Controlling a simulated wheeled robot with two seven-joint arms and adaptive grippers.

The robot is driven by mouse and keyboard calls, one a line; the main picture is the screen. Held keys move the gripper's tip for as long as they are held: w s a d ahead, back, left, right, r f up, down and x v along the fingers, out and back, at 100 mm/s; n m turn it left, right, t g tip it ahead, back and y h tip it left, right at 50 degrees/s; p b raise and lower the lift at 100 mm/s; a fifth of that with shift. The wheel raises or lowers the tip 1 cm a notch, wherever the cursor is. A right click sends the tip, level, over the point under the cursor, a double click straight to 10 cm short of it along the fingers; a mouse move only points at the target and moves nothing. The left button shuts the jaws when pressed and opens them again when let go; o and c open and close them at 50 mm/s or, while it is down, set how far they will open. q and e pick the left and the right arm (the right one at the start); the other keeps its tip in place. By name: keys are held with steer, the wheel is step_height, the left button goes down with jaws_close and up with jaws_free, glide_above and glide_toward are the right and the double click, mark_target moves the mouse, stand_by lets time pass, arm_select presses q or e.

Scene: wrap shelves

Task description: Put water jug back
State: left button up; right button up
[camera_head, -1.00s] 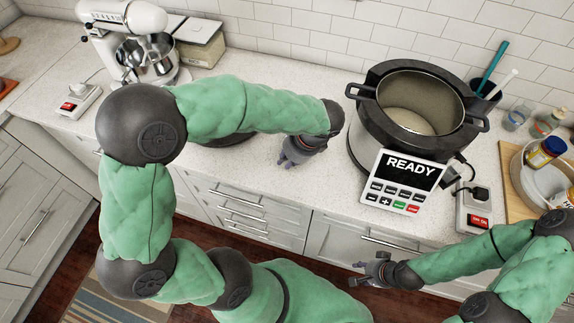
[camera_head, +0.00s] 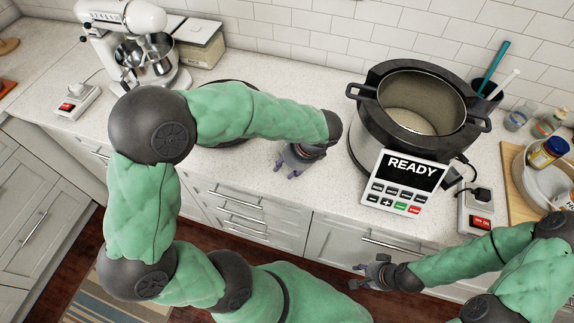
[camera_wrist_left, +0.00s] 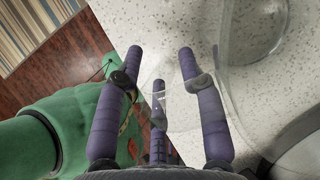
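A clear, see-through jug (camera_wrist_left: 232,62) stands out in the left wrist view against the speckled counter. I cannot make it out in the head view. My left gripper (camera_head: 287,170) is low over the counter near its front edge, left of the big black cooker. In the left wrist view its purple fingers (camera_wrist_left: 157,62) are spread apart, with a clear part of the jug, perhaps its handle, between and beside them. I see no firm contact. My right gripper (camera_head: 357,276) is in front of the counter, with its fingers apart and nothing in it.
The black cooker (camera_head: 362,135) with its READY panel (camera_head: 410,172) stands to the right. A dark round thing (camera_head: 232,142) is partly hidden behind my left forearm. A stand mixer (camera_head: 115,15) and a lidded box (camera_head: 200,48) are at the back left.

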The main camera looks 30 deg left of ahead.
arm_select(q)
steer(key=p+v, duration=0.3)
steer(key=v, duration=0.9)
stand_by(0.3)
